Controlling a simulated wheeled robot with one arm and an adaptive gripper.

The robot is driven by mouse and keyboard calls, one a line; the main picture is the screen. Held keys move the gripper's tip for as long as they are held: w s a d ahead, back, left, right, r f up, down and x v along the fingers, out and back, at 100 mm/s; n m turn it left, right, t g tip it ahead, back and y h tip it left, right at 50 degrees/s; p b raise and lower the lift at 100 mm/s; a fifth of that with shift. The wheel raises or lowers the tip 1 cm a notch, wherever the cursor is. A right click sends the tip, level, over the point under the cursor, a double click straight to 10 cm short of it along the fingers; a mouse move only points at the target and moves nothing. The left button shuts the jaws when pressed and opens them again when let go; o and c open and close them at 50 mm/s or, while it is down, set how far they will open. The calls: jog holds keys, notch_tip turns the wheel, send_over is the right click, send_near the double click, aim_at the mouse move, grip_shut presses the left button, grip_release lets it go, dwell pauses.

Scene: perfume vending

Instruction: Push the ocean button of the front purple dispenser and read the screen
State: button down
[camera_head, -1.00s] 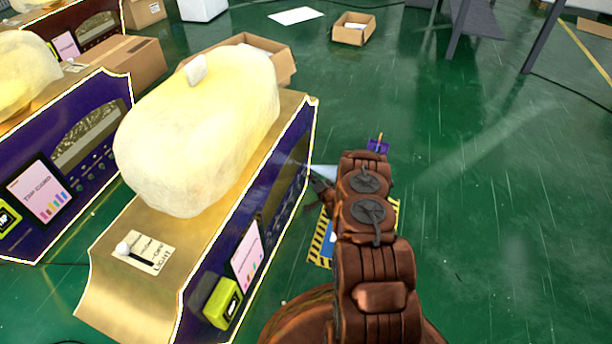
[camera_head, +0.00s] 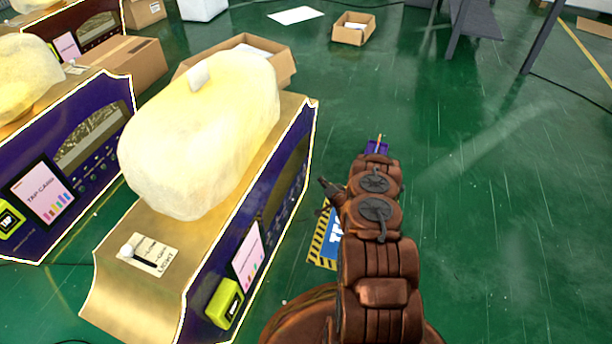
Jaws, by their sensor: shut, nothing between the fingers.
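The front purple dispenser (camera_head: 207,318) stands left of centre, with a gold top and a large, pale yellow lumpy piece on it. Its purple front faces right and shows at a steep slant. The screen (camera_head: 248,257) on that face is pinkish with small coloured marks; its text is too slanted to read. The dark button area beyond the screen is foreshortened, and I cannot tell which button is ocean. My gripper (camera_head: 325,187) is shut and empty, to the right of the front face, with a visible gap between them.
A second purple dispenser (camera_head: 30,235) with a screen (camera_head: 42,192) stands at left. A yellow-green card reader (camera_head: 224,302) is on the front dispenser. A striped floor sign (camera_head: 325,242) lies partly behind my arm. Open boxes (camera_head: 353,29) lie behind. The green floor at right is clear.

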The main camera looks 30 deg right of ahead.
jog(key=shift+s+d, duration=0.45)
jog(key=shift+s, duration=0.15)
dwell(0.7)
